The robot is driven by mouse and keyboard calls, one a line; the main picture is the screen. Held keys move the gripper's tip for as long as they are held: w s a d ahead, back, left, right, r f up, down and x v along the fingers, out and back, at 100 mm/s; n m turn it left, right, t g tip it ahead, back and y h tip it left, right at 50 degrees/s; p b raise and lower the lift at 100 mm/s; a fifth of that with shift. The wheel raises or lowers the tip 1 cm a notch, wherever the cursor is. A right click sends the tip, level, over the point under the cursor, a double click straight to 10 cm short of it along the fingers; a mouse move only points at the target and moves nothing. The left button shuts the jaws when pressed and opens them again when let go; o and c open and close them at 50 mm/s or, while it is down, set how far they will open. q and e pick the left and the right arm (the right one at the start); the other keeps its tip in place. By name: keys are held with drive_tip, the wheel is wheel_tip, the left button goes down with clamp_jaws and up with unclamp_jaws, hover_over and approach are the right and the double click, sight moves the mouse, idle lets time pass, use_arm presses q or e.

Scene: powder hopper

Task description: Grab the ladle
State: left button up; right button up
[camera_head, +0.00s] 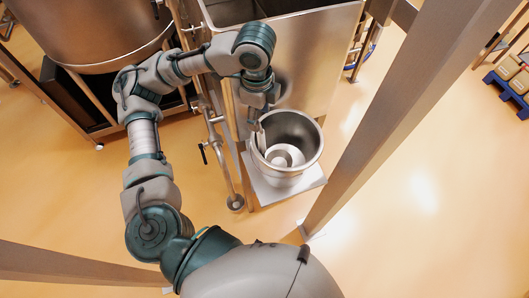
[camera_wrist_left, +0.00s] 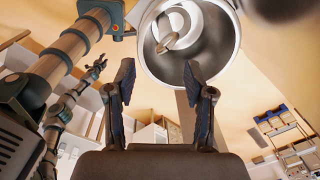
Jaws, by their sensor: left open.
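The steel pot (camera_head: 313,135) stands open on a pale platform in the head view. Its round mouth fills the top of the left wrist view (camera_wrist_left: 231,45). A slim metal piece inside it, apparently the ladle (camera_wrist_left: 170,38), shows there; its full shape is unclear. My left gripper (camera_head: 260,124) is at the pot's left rim in the head view. In the left wrist view its two fingers (camera_wrist_left: 160,75) are spread, with nothing between them. What looks like my right gripper (camera_wrist_left: 97,68) is small at the left of the wrist view; its jaws are too small to read.
A large steel hopper (camera_head: 315,55) rises directly behind the pot. A pipe with a valve (camera_head: 213,140) stands left of it, and a round tank (camera_head: 85,30) is farther left. A thick steel post (camera_head: 390,115) slants past on the right.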

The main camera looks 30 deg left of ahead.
sight(261, 135)
use_arm(q)
drive_tip(key=f, duration=0.3)
drive_tip(key=w+f, duration=0.1)
drive_tip(key=f, duration=0.2)
drive_tip(key=shift+w+a+f, duration=0.1)
drive_tip(key=shift+w+f, duration=0.1)
wheel_tip(261, 135, down, 5)
drive_tip(key=shift+a+r+p, duration=0.1)
drive_tip(key=shift+a+p, duration=0.05)
drive_tip(key=shift+p, duration=0.5)
drive_tip(key=shift+w+f, duration=0.1)
drive_tip(key=shift+f, duration=0.3)
clamp_jaws()
